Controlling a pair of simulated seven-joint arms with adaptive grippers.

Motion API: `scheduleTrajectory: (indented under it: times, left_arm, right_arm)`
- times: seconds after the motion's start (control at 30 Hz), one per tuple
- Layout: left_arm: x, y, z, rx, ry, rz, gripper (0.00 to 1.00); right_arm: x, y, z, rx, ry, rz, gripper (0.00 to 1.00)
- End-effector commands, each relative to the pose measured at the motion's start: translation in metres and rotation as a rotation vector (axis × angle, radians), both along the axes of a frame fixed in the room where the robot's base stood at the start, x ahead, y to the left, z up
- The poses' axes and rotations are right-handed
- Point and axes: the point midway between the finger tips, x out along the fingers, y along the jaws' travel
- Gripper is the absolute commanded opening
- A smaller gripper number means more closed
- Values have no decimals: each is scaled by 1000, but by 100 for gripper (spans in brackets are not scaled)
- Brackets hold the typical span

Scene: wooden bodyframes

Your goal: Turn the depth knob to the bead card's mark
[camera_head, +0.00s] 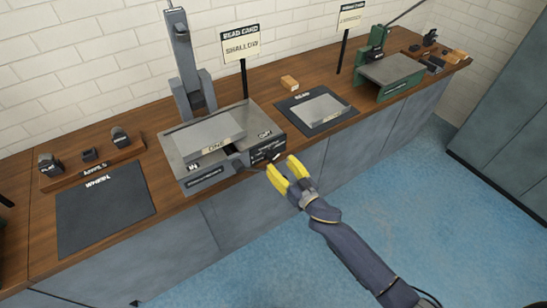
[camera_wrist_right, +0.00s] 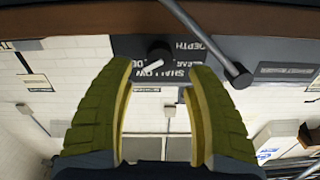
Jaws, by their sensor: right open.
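The bead card (camera_head: 240,42) reads SHALLOW and stands on a post behind the grey machine (camera_head: 182,155). The black depth knob (camera_wrist_right: 158,54) is on the machine's dark front panel (camera_head: 263,152), among white labels including DEPTH, CLEAR and SHALLOW. Its white pointer slants to the lower left in the right wrist view, close to the start of SHALLOW; I cannot tell its exact mark. My right gripper (camera_head: 280,177) has yellow fingers, open and empty, just in front of the panel. In the right wrist view its fingertips (camera_wrist_right: 159,78) sit either side of the knob, apart from it. My left gripper is out of view.
A grey rod with a rounded end (camera_wrist_right: 238,75) passes right of the knob in the wrist view. A dark mat (camera_head: 100,212) and a wooden rack of dark blocks (camera_head: 92,172) lie left of the machine. Another mat (camera_head: 345,116) and a green machine (camera_head: 398,88) stand right.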

Motion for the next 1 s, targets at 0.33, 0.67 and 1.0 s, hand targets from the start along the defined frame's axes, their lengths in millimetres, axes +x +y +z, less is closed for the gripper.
scheduleTrajectory:
  times: [0.33,0.67,1.0]
  left_arm:
    - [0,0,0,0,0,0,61]
    - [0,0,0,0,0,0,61]
    - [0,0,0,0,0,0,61]
  right_arm:
    - [34,21,0,-1,1,-1,55]
    - [41,26,0,-1,0,-1,55]
    - [41,26,0,-1,0,-1,39]
